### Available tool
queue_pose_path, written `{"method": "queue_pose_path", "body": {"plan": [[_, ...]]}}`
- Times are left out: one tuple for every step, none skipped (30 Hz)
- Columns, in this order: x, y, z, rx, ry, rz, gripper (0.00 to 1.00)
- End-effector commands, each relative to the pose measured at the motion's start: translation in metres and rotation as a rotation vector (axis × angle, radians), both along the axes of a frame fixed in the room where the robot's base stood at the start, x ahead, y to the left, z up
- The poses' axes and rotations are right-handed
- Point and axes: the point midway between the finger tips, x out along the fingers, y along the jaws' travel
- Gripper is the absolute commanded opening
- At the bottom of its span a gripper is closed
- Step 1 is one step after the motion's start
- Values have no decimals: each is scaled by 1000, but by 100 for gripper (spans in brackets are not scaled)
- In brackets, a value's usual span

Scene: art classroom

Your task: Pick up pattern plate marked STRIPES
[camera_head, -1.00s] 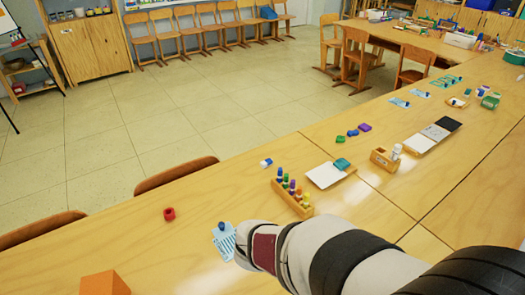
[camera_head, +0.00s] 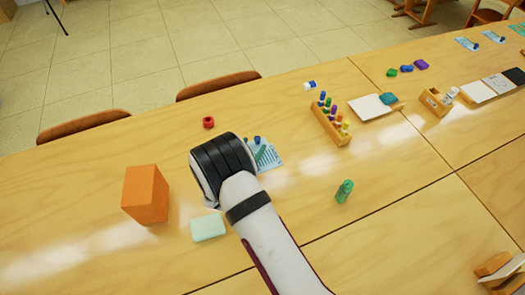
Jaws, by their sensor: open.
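A pale blue and white patterned plate (camera_head: 267,155) with a small dark blue knob lies on the near table, partly hidden behind my wrist. Its pattern looks like lines, but I cannot read a STRIPES mark. A second blue knob shows close beside it, and I cannot tell whether it belongs to another plate. My arm's black-ringed wrist is just left of the plate in the picture. My gripper's fingers are hidden behind it, so I cannot see whether they touch anything. More blue patterned plates (camera_head: 467,44) lie at the far right.
A red ring-like piece (camera_head: 208,122), a wooden rack of coloured pegs (camera_head: 328,127) and a green figure-like piece (camera_head: 344,191) are around the plate. Table between them is clear.

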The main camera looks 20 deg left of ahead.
Motion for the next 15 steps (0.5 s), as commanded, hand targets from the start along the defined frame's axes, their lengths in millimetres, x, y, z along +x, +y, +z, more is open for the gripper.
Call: {"method": "queue_pose_path", "body": {"plan": [[10, 1, -3, 2, -1, -3, 61], [15, 1, -5, 1, -1, -3, 61], [21, 1, -8, 1, 0, -3, 61], [25, 2, -9, 1, 0, -2, 61], [28, 2, -11, 0, 0, -2, 61], [30, 2, -12, 0, 0, -2, 61], [31, 2, -12, 1, 0, -1, 61], [31, 2, -12, 1, 0, -1, 61], [31, 2, -12, 1, 0, -1, 61], [31, 2, -12, 1, 0, -1, 61], [31, 2, -12, 1, 0, -1, 61], [31, 2, -12, 1, 0, -1, 61], [31, 2, -12, 1, 0, -1, 56], [31, 2, -12, 1, 0, -1, 50], [31, 2, -12, 1, 0, -1, 43]]}}
